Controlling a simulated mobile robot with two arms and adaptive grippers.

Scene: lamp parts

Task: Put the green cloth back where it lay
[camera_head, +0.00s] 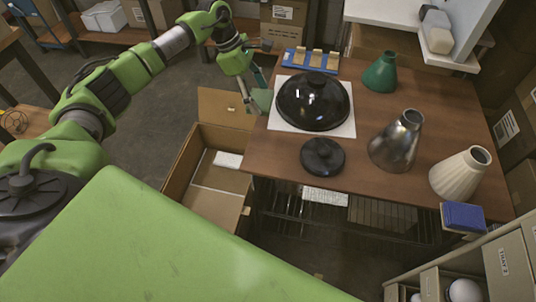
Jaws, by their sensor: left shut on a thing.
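My left gripper (252,98) reaches down at the back left edge of the table (412,97). It is shut on the green cloth (263,99), a small dark green patch at the fingers, beside the white sheet. Much of the cloth is hidden or too small to make out, and I cannot tell whether it touches the table. My right gripper is out of view.
A black dome shade (313,101) sits on a white sheet (343,130) close to the gripper. A black round base (322,157), a metal shade (396,141), a cream shade (460,173) and a green shade (381,73) stand around. An open cardboard box (183,160) is left of the table.

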